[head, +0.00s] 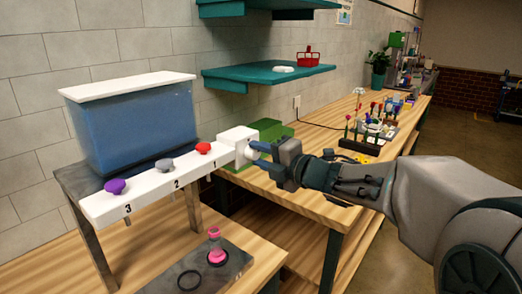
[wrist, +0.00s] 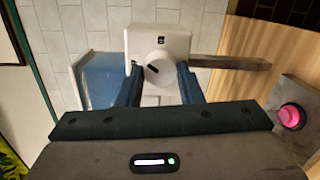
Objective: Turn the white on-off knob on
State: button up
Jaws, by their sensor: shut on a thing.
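The white on-off knob (wrist: 158,69) is round and carries a short dark mark that lies slanted in the wrist view. It sits on the face of a white box (head: 236,140) at the right end of the white numbered rail. A small dark label shows on the box face above the knob. My gripper (wrist: 158,76) has a blue finger on each side of the knob and is shut on it. In the head view my gripper (head: 256,155) reaches the knob from the right, and the fingers partly hide it.
A water tank (head: 135,125) stands behind the rail (head: 155,187), which bears purple (head: 115,186), grey (head: 164,165) and red (head: 203,148) knobs. A pink flask (head: 217,253) stands below. A green box (head: 268,131) lies behind my gripper. Flowers in holders stand farther back.

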jog(key=m+p, duration=0.3)
jog(key=m, duration=0.2)
jog(key=shift+d+r+g+p, duration=0.1)
jog(key=shift+r+g+p, duration=0.1)
jog(key=shift+g+p, duration=0.15)
jog(key=m+p, duration=0.3)
jog(key=m, duration=0.1)
jog(key=shift+w+f+m+g, duration=0.1)
jog(key=shift+f+m+g, duration=0.05)
jog(key=shift+m+g, duration=0.2)
jog(key=shift+f+p, duration=0.1)
jog(key=shift+p, duration=0.25)
jog(key=o, duration=1)
jog(key=b+v, duration=0.2)
jog(key=v, duration=1.2)
jog(key=shift+w+f, duration=0.15)
jog(key=shift+w, duration=0.1)
